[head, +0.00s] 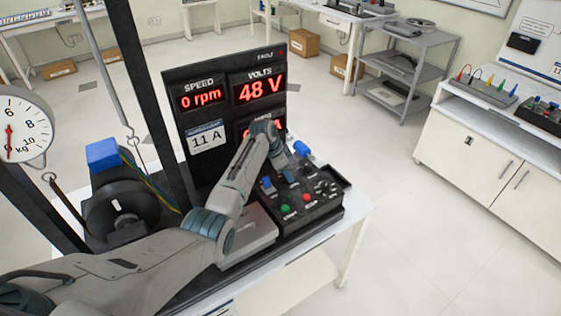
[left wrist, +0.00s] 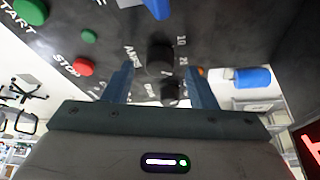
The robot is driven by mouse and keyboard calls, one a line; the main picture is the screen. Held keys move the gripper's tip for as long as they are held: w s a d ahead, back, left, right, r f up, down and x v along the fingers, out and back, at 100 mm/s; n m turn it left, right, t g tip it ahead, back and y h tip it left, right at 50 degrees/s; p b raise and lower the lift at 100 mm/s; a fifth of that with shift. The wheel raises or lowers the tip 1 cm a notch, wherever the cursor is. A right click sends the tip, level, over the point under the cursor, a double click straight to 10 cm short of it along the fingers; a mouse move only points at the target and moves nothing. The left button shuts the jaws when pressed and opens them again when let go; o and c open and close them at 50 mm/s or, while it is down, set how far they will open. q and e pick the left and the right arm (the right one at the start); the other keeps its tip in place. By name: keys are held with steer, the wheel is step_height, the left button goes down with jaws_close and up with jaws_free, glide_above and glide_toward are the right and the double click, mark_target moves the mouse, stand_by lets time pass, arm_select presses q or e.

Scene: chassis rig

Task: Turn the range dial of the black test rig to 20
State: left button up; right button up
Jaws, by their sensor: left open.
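The black test rig's control panel (head: 318,205) sits on the bench, with green and red buttons on it. In the left wrist view a black dial (left wrist: 160,54) stands on the panel, with the printed marks 10 and 20 on its right and AMPS on its left. Its pointer setting cannot be read. My left gripper (left wrist: 160,74) is open, its two fingers apart on either side of the dial area. In the head view my left arm reaches over the panel and hides the dial. My right gripper is in neither view.
A display board (head: 222,98) behind the panel reads 0 rpm, 48 V and 11 A. A red STOP button (left wrist: 83,68) and a green button (left wrist: 89,35) lie left of the dial. A blue cylinder (left wrist: 253,77) is to the right. A motor (head: 120,208) stands left of my arm.

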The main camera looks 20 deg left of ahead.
arm_select(q)
steer(key=b+v, duration=0.2)
steer(key=v, duration=0.7)
steer(key=shift+r, duration=0.3)
